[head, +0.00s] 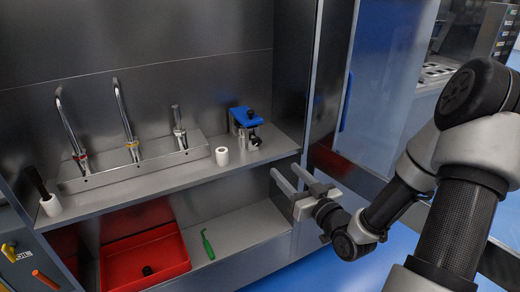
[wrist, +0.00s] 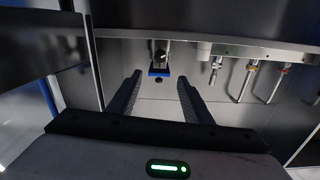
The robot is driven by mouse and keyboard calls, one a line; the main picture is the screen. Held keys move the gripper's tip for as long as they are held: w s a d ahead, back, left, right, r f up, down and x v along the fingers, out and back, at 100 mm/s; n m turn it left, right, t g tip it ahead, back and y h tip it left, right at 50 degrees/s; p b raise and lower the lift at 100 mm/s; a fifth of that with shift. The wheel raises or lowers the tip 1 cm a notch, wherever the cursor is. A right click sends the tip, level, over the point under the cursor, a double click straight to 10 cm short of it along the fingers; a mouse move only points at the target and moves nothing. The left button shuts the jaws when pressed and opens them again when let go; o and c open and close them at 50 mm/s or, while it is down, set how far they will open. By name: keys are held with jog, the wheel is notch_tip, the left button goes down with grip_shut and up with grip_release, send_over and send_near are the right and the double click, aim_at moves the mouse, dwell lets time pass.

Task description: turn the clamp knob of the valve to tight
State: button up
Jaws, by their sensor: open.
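A metal fixture with a blue top (head: 241,116) stands at the right end of the upper shelf (head: 190,168). I take it to be the valve. My gripper (head: 286,171) is open and empty, in front of and below the shelf's right end, apart from the fixture. Which way the knob is turned cannot be told.
Curved taps (head: 126,115) stand in a metal trough left of the fixture. A small white cylinder (head: 222,156) stands close beside it. Below are a red tub (head: 150,256) and a green tool (head: 208,246). The cabinet's right upright (head: 311,110) is near my gripper.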

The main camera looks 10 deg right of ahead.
aim_at(258, 143)
jog(key=b+x, duration=0.2)
jog(key=x, duration=1.5)
jog(key=shift+a, duration=0.1)
jog(key=shift+s, duration=0.1)
jog(key=c, duration=1.1)
jog(key=shift+o, duration=0.2)
